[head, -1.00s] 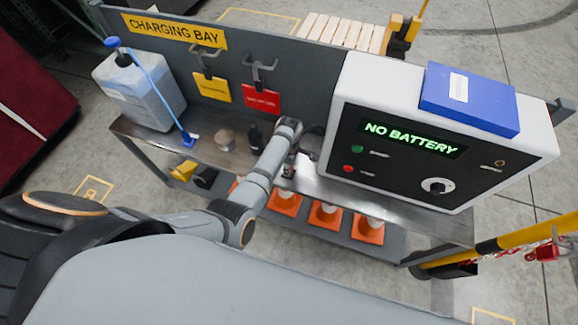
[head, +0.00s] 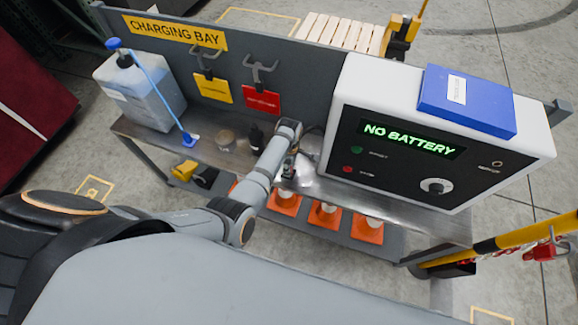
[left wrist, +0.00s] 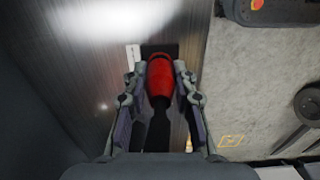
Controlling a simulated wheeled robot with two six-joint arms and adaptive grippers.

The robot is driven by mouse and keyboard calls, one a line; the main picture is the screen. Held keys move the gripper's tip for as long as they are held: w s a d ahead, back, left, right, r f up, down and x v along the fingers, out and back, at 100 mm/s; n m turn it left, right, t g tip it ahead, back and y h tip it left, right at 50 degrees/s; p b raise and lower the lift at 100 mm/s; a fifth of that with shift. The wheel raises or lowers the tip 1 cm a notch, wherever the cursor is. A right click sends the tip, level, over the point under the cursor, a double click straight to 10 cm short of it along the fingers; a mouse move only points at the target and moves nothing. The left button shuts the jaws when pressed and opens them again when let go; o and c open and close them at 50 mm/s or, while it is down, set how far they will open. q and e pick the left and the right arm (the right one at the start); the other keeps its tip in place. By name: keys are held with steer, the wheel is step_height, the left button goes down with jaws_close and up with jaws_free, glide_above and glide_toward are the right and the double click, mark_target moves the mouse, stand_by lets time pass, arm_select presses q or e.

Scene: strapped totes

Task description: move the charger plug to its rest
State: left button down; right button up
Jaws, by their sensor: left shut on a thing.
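My left gripper (head: 289,168) is over the metal bench top beside the charger unit. In the left wrist view my left gripper (left wrist: 160,105) is shut on the charger plug (left wrist: 160,78), a red body with a black lower part, held between the two fingers. In the head view the arm and gripper mostly hide the plug. A dark patch (left wrist: 172,48) shows just beyond the plug's red end, with a small white label (left wrist: 132,58) beside it. I cannot tell whether this is the rest, or whether the plug touches it. My right gripper is not in view.
The charger unit (head: 345,85) reads "NO BATTERY" and carries a blue box (head: 466,100). A jug (head: 140,90), a small jar (head: 225,140) and a dark bottle (head: 255,137) stand left of my arm. Tags hang on the back panel (head: 310,85). Cones (head: 325,215) stand on the lower shelf.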

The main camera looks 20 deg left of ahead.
arm_select(q)
steer(key=shift+f+b, duration=0.45)
steer(key=shift+f, duration=0.15)
stand_by(0.3)
steer(key=c, duration=1)
jaws_free()
step_height(320, 180, up, 8)
steer(key=shift+f, duration=0.25)
